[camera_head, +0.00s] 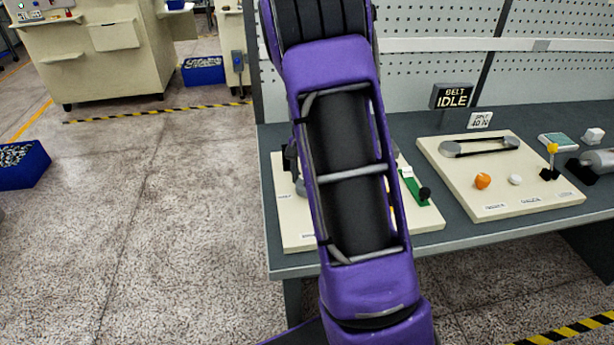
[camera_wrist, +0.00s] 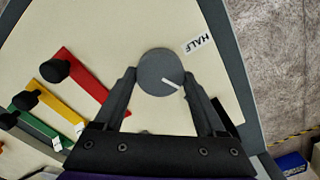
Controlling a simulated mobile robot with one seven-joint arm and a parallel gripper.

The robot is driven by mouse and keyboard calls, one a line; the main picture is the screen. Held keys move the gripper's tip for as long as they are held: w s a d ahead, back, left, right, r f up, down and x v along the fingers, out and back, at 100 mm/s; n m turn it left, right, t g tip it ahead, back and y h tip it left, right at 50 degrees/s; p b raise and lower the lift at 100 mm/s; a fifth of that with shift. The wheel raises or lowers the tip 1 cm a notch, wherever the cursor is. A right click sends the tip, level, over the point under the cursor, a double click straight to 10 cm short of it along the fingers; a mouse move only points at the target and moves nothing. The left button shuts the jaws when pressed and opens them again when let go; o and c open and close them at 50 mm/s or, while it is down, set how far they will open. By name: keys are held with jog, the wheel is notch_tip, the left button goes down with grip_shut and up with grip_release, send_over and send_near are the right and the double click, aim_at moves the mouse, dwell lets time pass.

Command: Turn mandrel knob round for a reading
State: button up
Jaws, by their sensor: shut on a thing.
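The mandrel knob is a round dark grey disc (camera_wrist: 158,72) with a white pointer line, in the wrist view's middle. The line points down and to the right in that view. My gripper (camera_wrist: 160,84) has one finger on each side of the knob and is shut on it. A "HALF" label (camera_wrist: 199,44) lies on the cream board (camera_wrist: 120,40) just beyond the knob. In the head view my purple arm hides the knob and the gripper, and only parts of the cream board (camera_head: 425,217) show beside it.
Red (camera_wrist: 92,75), yellow (camera_wrist: 58,103) and green (camera_wrist: 40,127) strips with black knobs lie left of my gripper. A second board (camera_head: 450,165) with a belt loop, an orange knob (camera_head: 482,181) and a yellow-tipped lever (camera_head: 552,150) stands to the right. A sign (camera_head: 452,96) reads "BELT IDLE".

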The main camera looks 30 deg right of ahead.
jog(key=m, duration=0.4)
jog(key=shift+m, duration=0.4)
dwell(0.4)
jog(key=o, duration=1.3)
jog(key=shift+r, duration=0.1)
notch_tip(320, 180, up, 17)
jog(key=shift+r, duration=0.15)
